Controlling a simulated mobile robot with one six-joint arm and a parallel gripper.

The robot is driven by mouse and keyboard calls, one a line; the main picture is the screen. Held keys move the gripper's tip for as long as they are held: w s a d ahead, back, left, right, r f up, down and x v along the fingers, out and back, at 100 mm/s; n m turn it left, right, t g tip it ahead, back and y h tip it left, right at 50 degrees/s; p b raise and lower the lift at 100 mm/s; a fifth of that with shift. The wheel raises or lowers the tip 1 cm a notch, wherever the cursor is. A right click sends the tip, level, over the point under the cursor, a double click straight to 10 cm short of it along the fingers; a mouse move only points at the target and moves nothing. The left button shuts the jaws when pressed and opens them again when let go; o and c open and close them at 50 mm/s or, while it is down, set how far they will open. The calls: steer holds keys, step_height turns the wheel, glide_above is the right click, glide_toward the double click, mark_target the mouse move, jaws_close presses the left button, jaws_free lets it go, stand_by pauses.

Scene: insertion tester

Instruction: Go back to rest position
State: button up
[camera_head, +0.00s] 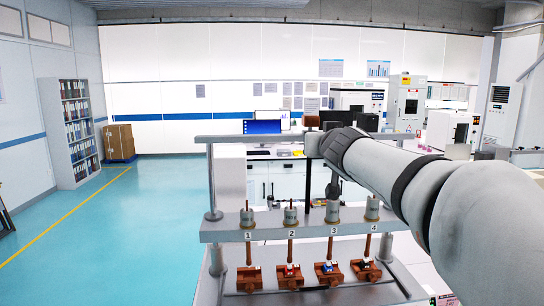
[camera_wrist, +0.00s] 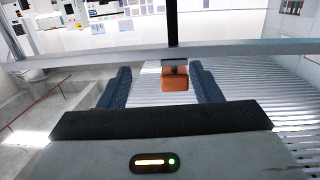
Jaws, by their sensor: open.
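The insertion tester stands in front of me, with a grey top rail (camera_head: 255,138) and a lower grey plate (camera_head: 222,229). Numbered stations on the plate carry metal plungers, such as the one at station 1 (camera_head: 247,217). Below them are orange-brown holders (camera_head: 249,279); some hold small coloured parts. My gripper (camera_wrist: 163,82) is open in the wrist view, its dark blue fingers apart. An orange-brown block (camera_wrist: 175,83) shows between them, with a visible gap on each side. In the head view my arm reaches in from the right and hides part of the rail; the fingers cannot be made out clearly.
A brown block (camera_head: 311,121) stands at the top rail beside my arm's end. Behind the tester is a bench with a monitor (camera_head: 262,127). A bookshelf (camera_head: 71,133) and cardboard boxes (camera_head: 118,142) stand at the left. The blue-green floor at left is clear.

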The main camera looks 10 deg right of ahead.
steer(key=s+d+f+m+g+h+b, duration=0.1)
steer(key=s+f+g, duration=0.3)
steer(key=s+f, duration=0.45)
steer(key=s+d+f+g+h+b, duration=0.1)
steer(key=s+f+g, duration=0.35)
steer(key=f, duration=0.75)
steer(key=s+a+f+n+g+y, duration=0.1)
steer(key=s+a+f+g, duration=0.1)
steer(key=s+f, duration=0.5)
steer(key=s+a+f+g+y, duration=0.2)
steer(key=s+f, duration=0.5)
steer(key=s, duration=0.4)
steer(key=shift+a+f+n+g, duration=0.4)
steer(key=shift+a+g, duration=0.15)
steer(key=shift+a, duration=0.15)
